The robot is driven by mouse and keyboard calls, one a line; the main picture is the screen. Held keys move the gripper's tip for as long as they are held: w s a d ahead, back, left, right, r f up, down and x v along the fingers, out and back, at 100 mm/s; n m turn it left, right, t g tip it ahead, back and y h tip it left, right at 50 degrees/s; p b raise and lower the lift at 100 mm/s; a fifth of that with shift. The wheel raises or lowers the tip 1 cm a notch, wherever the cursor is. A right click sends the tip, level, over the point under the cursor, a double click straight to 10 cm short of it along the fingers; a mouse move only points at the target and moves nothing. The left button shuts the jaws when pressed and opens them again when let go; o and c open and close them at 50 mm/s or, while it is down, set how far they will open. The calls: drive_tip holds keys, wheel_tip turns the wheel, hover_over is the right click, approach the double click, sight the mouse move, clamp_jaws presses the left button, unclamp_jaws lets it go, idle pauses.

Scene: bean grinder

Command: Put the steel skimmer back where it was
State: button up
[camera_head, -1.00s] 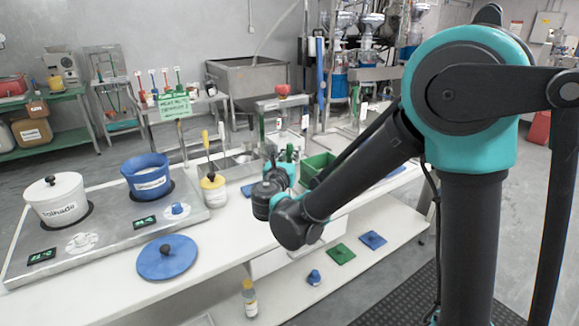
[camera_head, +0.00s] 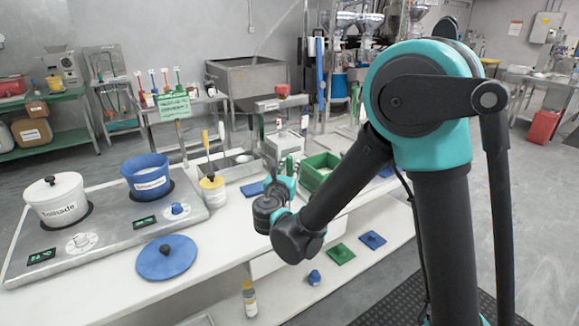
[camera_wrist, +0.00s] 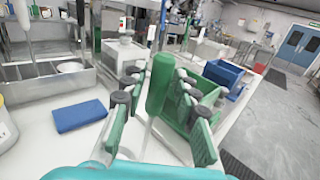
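My gripper (camera_head: 285,182) is above the white bench, near its middle. In the wrist view its green-padded fingers (camera_wrist: 160,88) close in on both sides of a green handle (camera_wrist: 160,80). A thin steel shaft (camera_wrist: 147,138) runs down from the handle; I take this to be the steel skimmer. The handle is nearly upright. The skimmer's lower end is hidden below the gripper. In the head view the handle (camera_head: 289,164) shows as a small green piece beside the gripper.
A green bin (camera_head: 320,168) and a blue bin (camera_wrist: 222,76) stand to the right. A yellow-lidded jar (camera_head: 212,190) and a steel tray (camera_wrist: 45,85) are further left. Bare bench lies around the block.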

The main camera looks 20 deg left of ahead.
drive_tip(key=shift+o, duration=0.2)
drive_tip(key=shift+s+r, duration=0.1)
drive_tip(key=shift+r, duration=0.05)
drive_tip(key=s, duration=1.2)
drive_tip(key=w+d+f+m+g+h, duration=0.25)
drive_tip(key=d+m, duration=0.25)
drive_tip(key=d, duration=0.5)
drive_tip(key=w+d+f+m+g+h, duration=0.1)
drive_tip(key=w+d+f+m+g, duration=0.2)
drive_tip(key=d+m, duration=0.45)
drive_tip(key=w+d+f+m+g+h, duration=0.2)
drive_tip(key=d+f+m+g, duration=0.15)
drive_tip(key=d, duration=0.75)
drive_tip(key=s+d+f+m+g+y, duration=0.2)
drive_tip(key=s+d+f+m, duration=0.2)
drive_tip(key=m, duration=0.6)
drive_tip(key=s+d+f+m+g+y, duration=0.2)
drive_tip(key=s+d+f+m, duration=0.2)
drive_tip(key=s+d+m, duration=0.5)
drive_tip(key=shift+s+d+f+m+g, duration=0.3)
drive_tip(key=shift+m+g, duration=0.1)
drive_tip(key=shift+m, duration=0.4)
drive_tip(key=shift+c, duration=0.4)
